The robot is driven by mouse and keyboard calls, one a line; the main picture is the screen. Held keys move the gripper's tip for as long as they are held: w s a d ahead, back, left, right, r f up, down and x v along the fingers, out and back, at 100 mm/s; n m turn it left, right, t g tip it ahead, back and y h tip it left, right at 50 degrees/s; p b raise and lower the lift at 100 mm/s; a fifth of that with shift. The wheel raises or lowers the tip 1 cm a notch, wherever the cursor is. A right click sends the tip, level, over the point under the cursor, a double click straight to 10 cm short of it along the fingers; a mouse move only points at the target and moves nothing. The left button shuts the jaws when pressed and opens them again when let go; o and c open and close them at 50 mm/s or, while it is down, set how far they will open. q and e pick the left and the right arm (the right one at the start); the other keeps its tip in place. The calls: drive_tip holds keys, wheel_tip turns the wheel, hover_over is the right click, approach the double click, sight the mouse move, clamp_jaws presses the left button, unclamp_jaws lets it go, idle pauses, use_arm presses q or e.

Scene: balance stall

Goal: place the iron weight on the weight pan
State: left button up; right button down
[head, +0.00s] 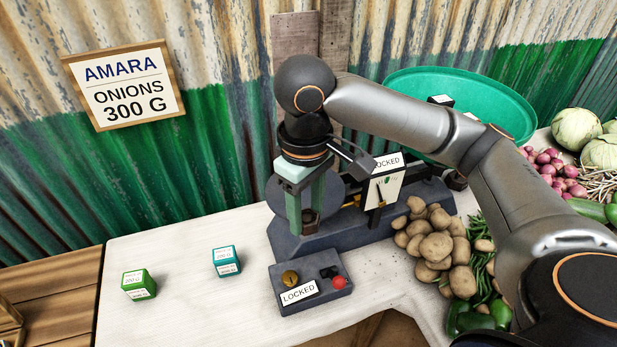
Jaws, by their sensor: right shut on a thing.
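My right gripper (310,212) points down over the left end of the dark balance scale (345,232), its pale green fingers shut on a small dark thing, seemingly the iron weight (310,216), mostly hidden between the fingers. The round dark weight pan (276,198) is directly behind and around the fingers. I cannot tell whether the weight touches it. The scale's upright plate (384,190) has a "LOCKED" card at its top, partly covered by my wrist. My left gripper is not in view.
A control box (310,284) with a brass knob, red button and "LOCKED" label stands in front. A green cube (139,284) and a teal cube (226,261) sit on the left tabletop, otherwise clear. Potatoes (436,247) and a big green pan (520,108) are at right.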

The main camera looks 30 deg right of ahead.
drive_tip(key=d+r+m, duration=0.1)
drive_tip(key=r+m, duration=0.1)
drive_tip(key=shift+w+d+m, duration=0.2)
drive_tip(key=shift+d+m, duration=0.1)
drive_tip(key=shift+d, duration=0.05)
drive_tip(key=w+d+f+b, duration=0.2)
drive_tip(key=w+d+f, duration=0.2)
drive_tip(key=w, duration=0.3)
drive_tip(key=b, duration=0.2)
hover_over(305, 199)
drive_tip(key=s, duration=0.2)
drive_tip(key=f, duration=0.4)
drive_tip(key=shift+d+f, duration=0.2)
drive_tip(key=shift+f, duration=0.2)
drive_tip(key=shift+w+d+f, duration=0.1)
drive_tip(key=shift+w+f, duration=0.05)
drive_tip(key=shift+f, duration=0.05)
drive_tip(key=f, duration=0.3)
drive_tip(key=shift+w+d+f, duration=0.15)
drive_tip(key=shift+w+f, duration=0.05)
drive_tip(key=shift+f, duration=0.1)
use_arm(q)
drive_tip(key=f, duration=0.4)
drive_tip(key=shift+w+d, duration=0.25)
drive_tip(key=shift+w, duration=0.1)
